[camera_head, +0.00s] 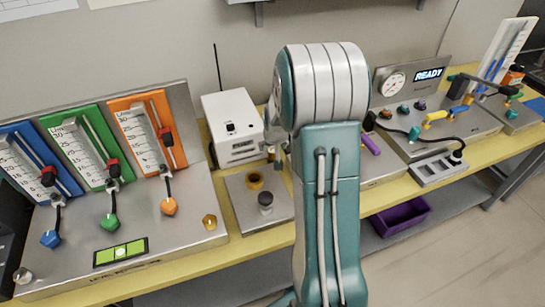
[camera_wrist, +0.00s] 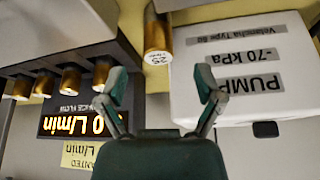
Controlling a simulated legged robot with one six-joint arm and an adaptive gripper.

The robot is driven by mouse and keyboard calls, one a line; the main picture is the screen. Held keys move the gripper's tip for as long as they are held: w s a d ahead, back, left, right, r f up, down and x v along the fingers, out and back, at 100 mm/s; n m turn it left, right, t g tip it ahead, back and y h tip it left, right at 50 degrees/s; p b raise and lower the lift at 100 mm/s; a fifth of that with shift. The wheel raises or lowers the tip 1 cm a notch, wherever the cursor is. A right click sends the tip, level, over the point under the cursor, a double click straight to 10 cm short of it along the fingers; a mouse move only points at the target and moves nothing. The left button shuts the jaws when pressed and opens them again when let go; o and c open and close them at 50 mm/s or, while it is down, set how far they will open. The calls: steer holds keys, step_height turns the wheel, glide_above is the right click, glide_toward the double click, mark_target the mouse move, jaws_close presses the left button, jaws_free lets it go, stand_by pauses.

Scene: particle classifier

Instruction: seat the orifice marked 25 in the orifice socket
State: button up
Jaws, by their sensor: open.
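The orifice marked 25 (camera_wrist: 157,36) is a brass cylinder at the top middle of the wrist view, with its number on a pale end face. The number is small but reads as 25. My gripper (camera_wrist: 160,84) is open, with its two fingertips apart and nothing between them. The orifice lies beyond the fingertips, in line with the gap and not touched. In the head view my arm hides most of the gripper and the orifice. I cannot make out the orifice socket for certain in either view.
Several other brass cylinders (camera_wrist: 71,79) stick out of a grey unit at left, by a lit L/min display (camera_wrist: 72,122). The white pump box (camera_wrist: 245,70) is close on the right. In the head view, flowmeters (camera_head: 85,150) stand left and a READY panel (camera_head: 428,75) right.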

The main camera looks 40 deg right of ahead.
mark_target(273, 150)
steer(key=x, duration=0.4)
steer(key=shift+a, duration=0.15)
steer(key=shift+w+d+f, duration=0.1)
steer(key=shift+d+f, duration=0.25)
steer(key=shift+d, duration=0.1)
steer(key=shift+a, duration=0.25)
jaws_close()
steer(key=shift+d+r, duration=0.1)
steer(key=shift+r, duration=0.15)
step_height(273, 150, up, 3)
steer(key=shift+r, duration=0.1)
steer(key=s+a+r, duration=0.3)
steer(key=s+r, duration=0.6)
steer(key=s, duration=0.4)
steer(key=shift+s+r, duration=0.2)
steer(key=shift+s, duration=0.15)
